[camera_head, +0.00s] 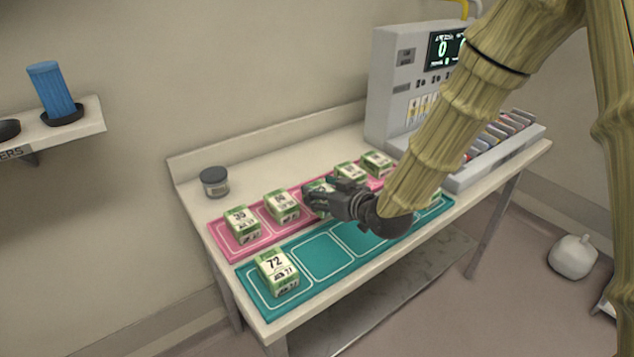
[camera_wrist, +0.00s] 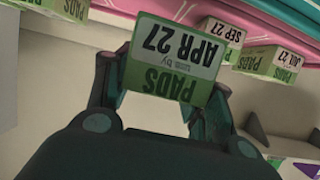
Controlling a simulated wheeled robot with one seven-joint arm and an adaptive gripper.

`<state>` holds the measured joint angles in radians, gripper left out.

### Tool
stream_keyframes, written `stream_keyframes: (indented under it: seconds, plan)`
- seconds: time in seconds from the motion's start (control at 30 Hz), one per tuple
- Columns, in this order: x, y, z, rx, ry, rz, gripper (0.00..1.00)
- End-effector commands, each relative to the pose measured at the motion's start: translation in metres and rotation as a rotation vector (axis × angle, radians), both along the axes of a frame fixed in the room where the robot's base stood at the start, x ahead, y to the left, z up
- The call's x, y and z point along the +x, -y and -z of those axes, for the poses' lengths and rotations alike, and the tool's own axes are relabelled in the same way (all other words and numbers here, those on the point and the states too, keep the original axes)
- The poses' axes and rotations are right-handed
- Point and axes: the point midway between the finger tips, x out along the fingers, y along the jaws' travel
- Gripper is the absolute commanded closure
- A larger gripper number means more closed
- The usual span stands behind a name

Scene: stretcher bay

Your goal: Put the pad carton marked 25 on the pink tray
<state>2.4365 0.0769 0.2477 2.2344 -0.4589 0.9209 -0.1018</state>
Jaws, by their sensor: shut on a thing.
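My gripper (camera_head: 318,200) is shut on a green-and-white pad carton (camera_wrist: 172,62). In the wrist view its face reads PADS and APR 27, upside down; its number is not readable. In the head view this carton (camera_head: 319,187) is partly hidden by the fingers and is over the middle of the pink tray (camera_head: 266,236). I cannot tell whether it touches the tray. Other cartons stand on the pink tray: one (camera_head: 242,224) and another (camera_head: 282,206) left of my gripper, two (camera_head: 347,172) (camera_head: 376,163) to the right.
A teal tray (camera_head: 318,256) lies in front, with a carton marked 72 (camera_head: 277,273) at its left end and bare slots beside it. A dark-lidded jar (camera_head: 214,182) stands at the back left. A grey machine (camera_head: 392,85) stands behind my arm.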

Motion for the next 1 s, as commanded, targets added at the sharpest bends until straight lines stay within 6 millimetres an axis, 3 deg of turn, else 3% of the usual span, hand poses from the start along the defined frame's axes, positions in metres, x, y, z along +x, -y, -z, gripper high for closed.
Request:
stream_keyframes:
  seconds: [0.2, 0.4, 0.73, 1.0]
  plan:
    - [0.045, -0.005, 0.002, -0.001, 0.001, 0.0, 0.76]
    - [0.075, -0.01, 0.006, 0.0, 0.0, -0.002, 0.76]
    - [0.094, -0.013, 0.009, 0.0, 0.0, -0.004, 0.76]
    - [0.092, -0.013, 0.038, -0.001, -0.002, -0.004, 0.76]
